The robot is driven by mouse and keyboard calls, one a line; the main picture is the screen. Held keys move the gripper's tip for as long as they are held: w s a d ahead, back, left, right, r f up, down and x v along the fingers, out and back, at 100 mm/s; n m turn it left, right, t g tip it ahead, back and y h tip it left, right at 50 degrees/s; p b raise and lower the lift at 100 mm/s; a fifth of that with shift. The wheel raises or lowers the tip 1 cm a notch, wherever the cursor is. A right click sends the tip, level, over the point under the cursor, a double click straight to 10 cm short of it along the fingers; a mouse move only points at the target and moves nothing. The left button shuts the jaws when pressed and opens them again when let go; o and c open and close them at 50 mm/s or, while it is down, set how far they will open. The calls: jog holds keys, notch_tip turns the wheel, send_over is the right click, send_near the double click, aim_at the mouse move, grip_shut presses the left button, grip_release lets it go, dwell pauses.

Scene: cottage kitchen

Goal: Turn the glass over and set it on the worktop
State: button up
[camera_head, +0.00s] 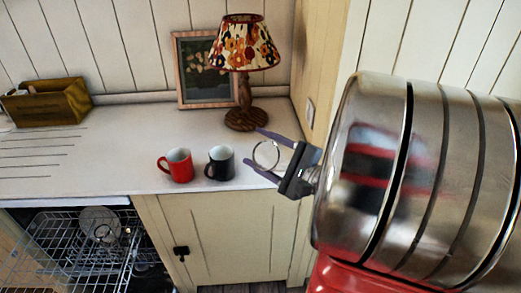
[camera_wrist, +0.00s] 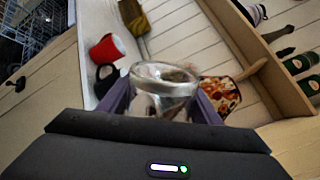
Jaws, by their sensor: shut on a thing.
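A clear glass (camera_head: 266,155) is between the two fingers of my gripper (camera_head: 267,153). In the head view it shows mostly as a round outline. In the wrist view the glass (camera_wrist: 163,88) sits upright in the picture between both fingertips, with a round end facing up in the picture. I cannot tell which end is its mouth. My gripper is shut on the glass near the right end of the pale worktop (camera_head: 110,165). The gap between glass and worktop is hard to judge.
A red mug (camera_head: 178,166) and a black mug (camera_head: 221,163) stand left of the glass. A lamp (camera_head: 243,70) and a framed picture (camera_head: 196,75) stand behind. A wooden box (camera_head: 50,103) is far left. An open dishwasher rack (camera_head: 70,250) is below. The worktop's middle left is clear.

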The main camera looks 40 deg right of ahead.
jog(key=shift+n, duration=1.4)
jog(key=n, duration=0.4)
jog(key=shift+n, duration=1.5)
jog(key=n, duration=0.3)
jog(key=shift+n, duration=1.9)
jog(key=shift+n, duration=0.3)
